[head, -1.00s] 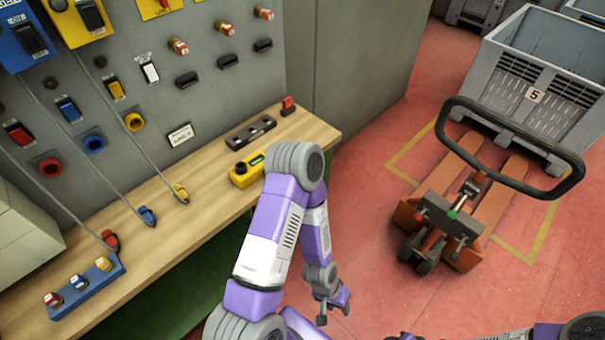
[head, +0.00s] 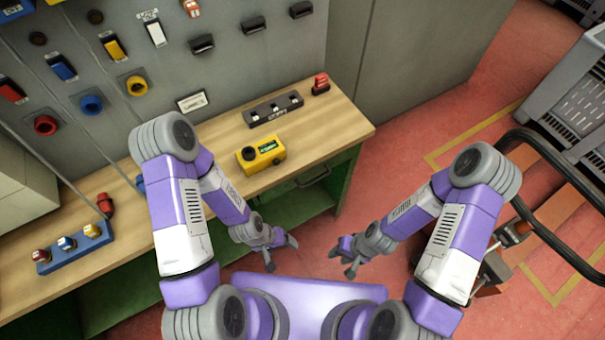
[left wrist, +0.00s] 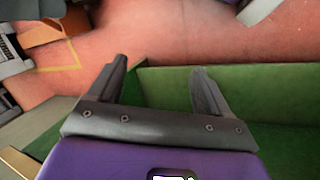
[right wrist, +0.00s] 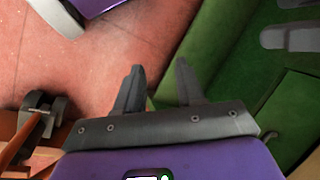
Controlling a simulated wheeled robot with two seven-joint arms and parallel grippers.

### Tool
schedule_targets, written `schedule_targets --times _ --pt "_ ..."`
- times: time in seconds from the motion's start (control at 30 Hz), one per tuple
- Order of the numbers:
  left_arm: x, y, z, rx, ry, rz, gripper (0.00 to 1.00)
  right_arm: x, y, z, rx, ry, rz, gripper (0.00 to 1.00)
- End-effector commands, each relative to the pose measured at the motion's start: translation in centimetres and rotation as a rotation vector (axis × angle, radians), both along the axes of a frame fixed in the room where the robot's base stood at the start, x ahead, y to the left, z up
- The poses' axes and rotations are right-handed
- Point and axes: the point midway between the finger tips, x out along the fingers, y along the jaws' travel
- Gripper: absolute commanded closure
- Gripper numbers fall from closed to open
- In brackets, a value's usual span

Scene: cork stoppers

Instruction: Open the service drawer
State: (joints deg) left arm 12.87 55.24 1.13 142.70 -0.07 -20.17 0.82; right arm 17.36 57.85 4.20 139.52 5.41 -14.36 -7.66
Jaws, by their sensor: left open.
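The service drawer appears to be the green front with a dark bar handle (head: 314,177) under the right end of the wooden worktop. It looks shut in the head view, and part of its front is hidden by my left arm. My left gripper (head: 281,254) is open and empty, in front of the bench and apart from the handle. Its spread fingers show in the left wrist view (left wrist: 158,88). My right gripper (head: 343,262) is open and empty over the red floor, to the right of the left one. Its parted fingers show in the right wrist view (right wrist: 157,85).
On the worktop (head: 335,130) stand a yellow box (head: 261,155), a dark strip (head: 273,110), a red switch (head: 320,84) and a blue block with several knobs (head: 74,248). A pallet truck (head: 545,220) stands at the right. Red floor is free between bench and truck.

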Motion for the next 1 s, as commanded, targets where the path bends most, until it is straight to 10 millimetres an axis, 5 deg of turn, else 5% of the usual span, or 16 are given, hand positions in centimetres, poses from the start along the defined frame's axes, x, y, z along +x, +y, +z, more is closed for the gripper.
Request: schedule_targets --times 0.17,0.27,0.37,0.6,0.8,1.0 --pt "0.0 0.0 -3.1 0.0 0.001 0.0 0.0 -0.3 3.7 -4.4 0.261 0.137 0.041 0.62" --pt "-0.1 0.0 -4.7 0.0 0.001 0.0 0.0 1.9 6.7 -4.7 0.52 0.121 0.032 0.62" --pt "-0.1 0.0 -6.1 0.0 0.001 0.0 0.0 6.1 8.4 -3.7 0.785 0.004 -0.027 0.62" --pt "-0.1 0.0 -8.2 0.0 0.001 0.0 0.0 16.7 4.8 -0.4 1.158 -0.454 -0.257 0.62" --pt "0.0 0.0 -8.7 0.0 0.001 0.0 0.0 19.9 2.2 0.8 1.215 -0.643 -0.347 0.62" --pt "0.0 0.0 -9.0 0.0 0.0 0.0 0.0 21.3 4.4 1.4 1.219 -0.652 -0.346 0.62"
